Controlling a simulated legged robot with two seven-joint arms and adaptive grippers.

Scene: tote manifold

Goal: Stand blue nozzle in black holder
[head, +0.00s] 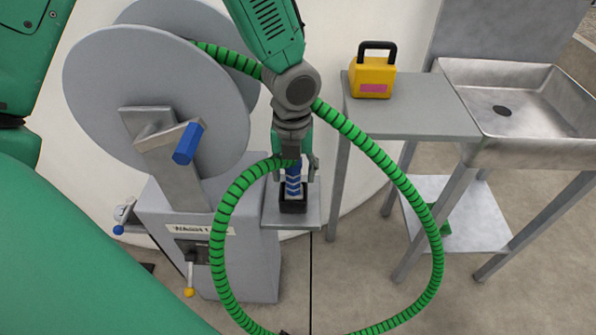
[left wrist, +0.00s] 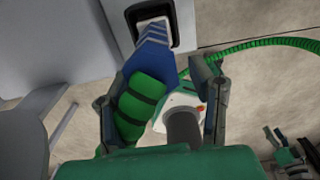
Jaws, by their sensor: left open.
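The blue nozzle (head: 293,184) with pale chevron stripes stands about upright, its lower end in the mouth of the black holder (head: 293,205). In the left wrist view the nozzle (left wrist: 152,58) points up the picture into the holder (left wrist: 174,25); how deep it sits is hidden. A green hose (left wrist: 143,105) joins its back end. My left gripper (head: 294,172) is over the nozzle's upper part. In the left wrist view the left gripper's fingers (left wrist: 158,92) are spread either side of nozzle and hose. My right gripper is not seen for certain.
The holder is on a small grey shelf (head: 310,212) beside a grey hose reel (head: 150,95) with a blue handle. The green hose loops widely around my left gripper. A side table (head: 425,118) with a yellow box (head: 372,78) and a metal sink (head: 520,105) stand right.

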